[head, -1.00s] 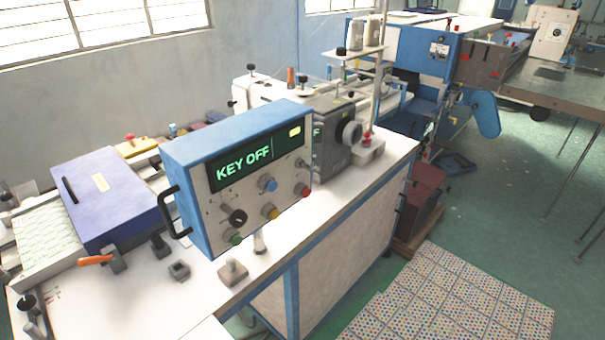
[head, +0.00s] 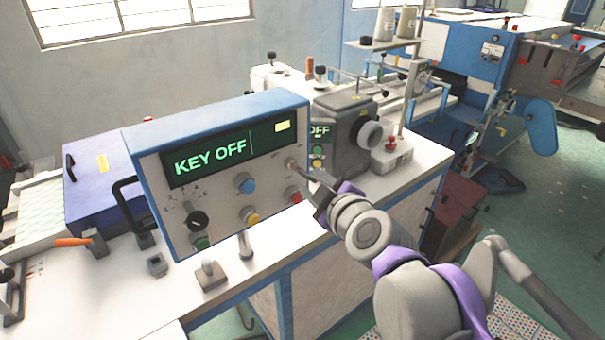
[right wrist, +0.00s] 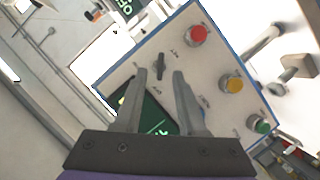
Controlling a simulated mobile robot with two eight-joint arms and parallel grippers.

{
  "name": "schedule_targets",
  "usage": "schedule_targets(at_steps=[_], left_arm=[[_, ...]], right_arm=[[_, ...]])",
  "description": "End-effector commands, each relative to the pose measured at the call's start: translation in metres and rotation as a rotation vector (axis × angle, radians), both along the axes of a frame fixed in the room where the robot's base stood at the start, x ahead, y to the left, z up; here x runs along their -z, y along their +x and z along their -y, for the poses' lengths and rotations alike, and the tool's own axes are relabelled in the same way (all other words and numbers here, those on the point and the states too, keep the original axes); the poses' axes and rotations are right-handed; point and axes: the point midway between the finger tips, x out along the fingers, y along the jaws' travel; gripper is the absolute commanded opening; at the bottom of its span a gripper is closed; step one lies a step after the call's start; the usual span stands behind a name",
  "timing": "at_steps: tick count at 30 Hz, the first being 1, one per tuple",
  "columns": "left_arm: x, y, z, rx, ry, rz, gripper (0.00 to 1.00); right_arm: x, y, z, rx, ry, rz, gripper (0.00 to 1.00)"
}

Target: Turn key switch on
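The blue-framed control box (head: 222,200) stands on the white bench, and its screen (head: 215,162) reads "KEY OFF". A small key switch (head: 291,164) sits at the right of its panel, above the red button (head: 294,195). In the right wrist view the key switch (right wrist: 160,66) is dark and shows between the fingertips. My right gripper (head: 322,188) is just in front of the panel's right side. In the right wrist view its two fingers (right wrist: 159,72) are apart, with no visible contact on the key. My left gripper is not in view.
A grey machine (head: 345,130) stands close behind the box's right side. A small block with a lever (head: 211,275) is on the bench in front.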

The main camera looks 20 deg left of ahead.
Motion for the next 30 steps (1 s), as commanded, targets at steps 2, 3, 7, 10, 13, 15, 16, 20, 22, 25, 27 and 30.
schedule_targets(at_steps=[2, 3, 7, 10, 13, 15, 16, 20, 22, 25, 27, 30], left_arm=[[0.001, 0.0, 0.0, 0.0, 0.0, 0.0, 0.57], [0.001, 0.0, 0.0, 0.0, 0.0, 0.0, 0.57], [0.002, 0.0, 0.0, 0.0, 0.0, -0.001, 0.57], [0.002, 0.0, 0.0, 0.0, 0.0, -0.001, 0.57], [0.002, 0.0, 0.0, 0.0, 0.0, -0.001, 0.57], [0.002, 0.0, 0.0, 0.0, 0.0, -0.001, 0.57], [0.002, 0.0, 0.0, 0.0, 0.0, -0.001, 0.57], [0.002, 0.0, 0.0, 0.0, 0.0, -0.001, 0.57], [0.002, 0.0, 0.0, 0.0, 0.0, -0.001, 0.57], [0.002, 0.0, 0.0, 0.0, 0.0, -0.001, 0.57], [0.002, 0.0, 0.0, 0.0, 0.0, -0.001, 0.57], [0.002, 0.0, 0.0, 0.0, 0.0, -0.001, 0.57]], right_arm=[[0.005, 0.014, -0.01, 0.0, 0.0, 0.0, 0.4], [0.007, 0.019, -0.014, 0.0, 0.0, 0.0, 0.4], [0.013, 0.036, -0.026, 0.0, 0.0, 0.0, 0.4], [0.016, 0.047, -0.033, 0.0, 0.0, 0.0, 0.4], [0.018, 0.053, -0.038, 0.0, 0.0, 0.0, 0.4], [0.019, 0.056, -0.04, 0.0, 0.0, 0.0, 0.4], [0.02, 0.056, -0.04, 0.0, 0.001, -0.001, 0.4], [0.02, 0.057, -0.041, 0.0, 0.001, -0.001, 0.4], [0.02, 0.057, -0.041, 0.001, 0.0, -0.001, 0.4], [0.02, 0.057, -0.04, 0.001, 0.0, -0.001, 0.36], [0.02, 0.057, -0.04, 0.001, 0.0, -0.001, 0.24], [0.02, 0.057, -0.04, 0.001, 0.0, -0.001, 0.06]])
